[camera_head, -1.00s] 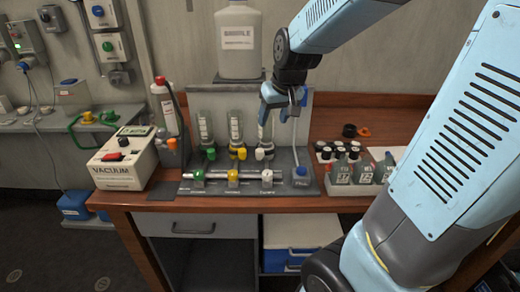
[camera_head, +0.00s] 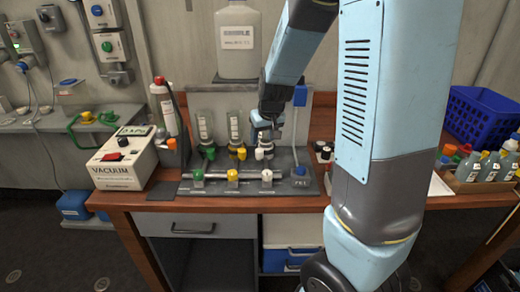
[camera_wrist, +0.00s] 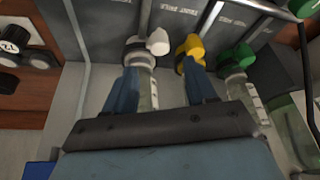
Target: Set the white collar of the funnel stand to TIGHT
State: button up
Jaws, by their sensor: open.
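The funnel stand (camera_head: 305,103) is a grey rack on the bench, with clear funnels above a green, a yellow and a white collar. The white collar (camera_head: 259,153) is at the right of that row. In the wrist view the white collar (camera_wrist: 158,42) sits at the end of its clear funnel, with a knob sticking out to the right. My gripper (camera_wrist: 162,72) is open. Its two blue fingers are spread on either side of that funnel, close to the collar; contact cannot be told. In the head view my gripper (camera_head: 266,125) covers much of the white-collared funnel.
The yellow collar (camera_wrist: 190,45) and green collar (camera_wrist: 238,58) are close to the right finger. A lower row has green, yellow and white valves (camera_head: 267,176). A large jug (camera_head: 238,40) is above. The vacuum box (camera_head: 120,160) is left.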

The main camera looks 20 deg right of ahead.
aim_at(259, 150)
jog(key=shift+x, duration=3.7)
grip_shut()
